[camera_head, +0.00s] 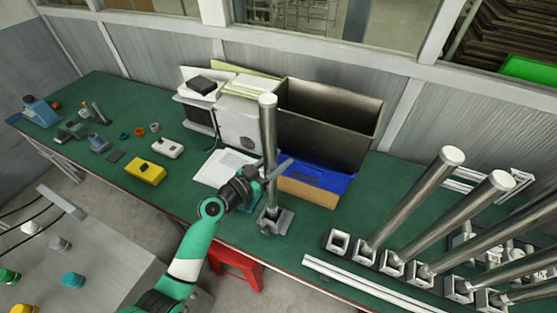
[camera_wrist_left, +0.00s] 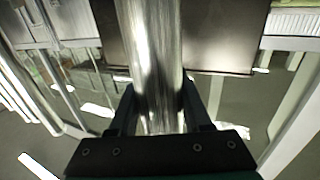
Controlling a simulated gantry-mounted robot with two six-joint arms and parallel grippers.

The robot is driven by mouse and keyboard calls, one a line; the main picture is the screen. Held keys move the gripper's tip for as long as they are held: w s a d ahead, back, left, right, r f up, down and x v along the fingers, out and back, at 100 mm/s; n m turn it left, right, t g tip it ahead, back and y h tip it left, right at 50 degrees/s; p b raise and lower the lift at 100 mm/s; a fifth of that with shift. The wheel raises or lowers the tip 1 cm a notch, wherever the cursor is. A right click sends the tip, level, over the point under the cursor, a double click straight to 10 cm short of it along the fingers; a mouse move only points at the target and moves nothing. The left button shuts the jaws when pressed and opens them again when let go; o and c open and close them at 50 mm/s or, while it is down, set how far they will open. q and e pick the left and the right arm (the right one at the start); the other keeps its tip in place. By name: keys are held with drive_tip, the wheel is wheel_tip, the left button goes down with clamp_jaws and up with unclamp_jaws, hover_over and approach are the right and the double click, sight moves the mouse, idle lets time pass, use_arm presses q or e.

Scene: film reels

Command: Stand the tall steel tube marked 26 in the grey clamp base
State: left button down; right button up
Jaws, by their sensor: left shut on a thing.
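A tall steel tube (camera_head: 268,125) stands upright at the middle of the bench. My left gripper (camera_head: 272,172) is shut on it below its middle; the tube also shows between the fingers in the left wrist view (camera_wrist_left: 152,60). The grey clamp base (camera_head: 283,222) is on the bench near the front edge, directly under the tube. The tube's lower end meets the base in the head view, but I cannot tell whether it is inside the base's opening. The number on the tube is not readable. My right gripper is not in view.
Several other steel tubes (camera_head: 415,197) stand in square holders at the right. An empty square holder (camera_head: 339,242) is beside them. A dark open bin (camera_head: 330,115) and a blue tray (camera_head: 318,178) are behind the tube. White papers (camera_head: 215,170) lie left of it.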

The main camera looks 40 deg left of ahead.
sight(265, 172)
use_arm(q)
drive_tip(key=shift+f+b, duration=0.3)
drive_tip(key=shift+b, duration=0.05)
drive_tip(key=c, duration=0.6)
unclamp_jaws()
drive_tip(key=shift+f, duration=0.1)
drive_tip(key=shift+s+a, duration=0.1)
drive_tip(key=shift+s, duration=2.5)
drive_tip(key=s, duration=0.5)
drive_tip(key=shift+s+a, duration=0.1)
drive_tip(key=shift+s, duration=0.3)
